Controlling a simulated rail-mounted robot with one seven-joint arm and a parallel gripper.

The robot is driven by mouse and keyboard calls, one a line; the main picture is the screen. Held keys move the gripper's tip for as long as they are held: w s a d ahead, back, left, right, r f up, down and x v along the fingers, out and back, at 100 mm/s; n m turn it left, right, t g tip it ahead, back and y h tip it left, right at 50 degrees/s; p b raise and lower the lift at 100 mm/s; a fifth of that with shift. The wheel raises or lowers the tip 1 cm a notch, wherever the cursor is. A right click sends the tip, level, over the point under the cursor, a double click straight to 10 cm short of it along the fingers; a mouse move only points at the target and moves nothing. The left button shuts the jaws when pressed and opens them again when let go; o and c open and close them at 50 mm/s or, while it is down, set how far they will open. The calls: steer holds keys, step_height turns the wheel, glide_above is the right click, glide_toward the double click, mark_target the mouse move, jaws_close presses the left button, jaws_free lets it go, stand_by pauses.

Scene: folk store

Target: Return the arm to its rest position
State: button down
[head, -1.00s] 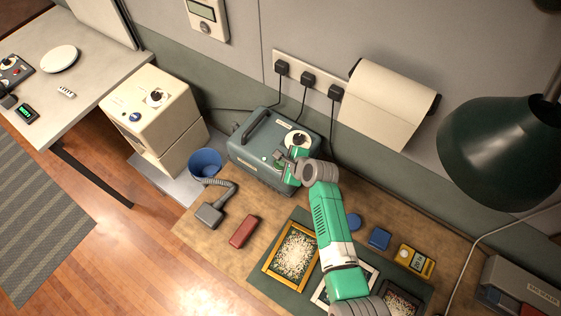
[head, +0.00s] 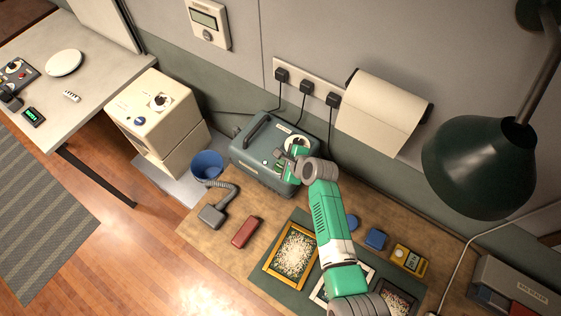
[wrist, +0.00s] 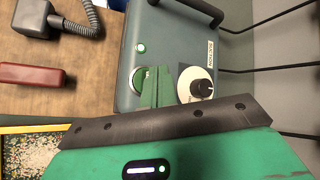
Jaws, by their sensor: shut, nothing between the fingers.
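My green arm reaches across the workbench in the head view. Its gripper (head: 283,160) is over the front of a grey-blue machine (head: 262,175) with a black top handle. In the wrist view, my gripper (wrist: 155,75) has its green fingers together and empty. They lie in front of a round green button on the machine's panel (wrist: 128,82), and partly hide it. A white dial with a dark knob (wrist: 202,88) sits just right of the fingers. I cannot tell whether the fingertips touch the panel.
A dark hose nozzle (head: 212,216), a red block (head: 245,232) and framed panels on a green mat (head: 256,278) lie on the bench. A blue bucket (head: 207,165) stands left of the machine. A green lamp (head: 478,165) hangs at right. Plugged cables run behind.

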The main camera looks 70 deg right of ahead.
step_height(320, 180, up, 3)
steer(key=p, duration=0.2)
steer(key=shift+r+p, duration=0.15)
steer(key=shift+p, duration=0.15)
steer(key=shift+f, duration=0.2)
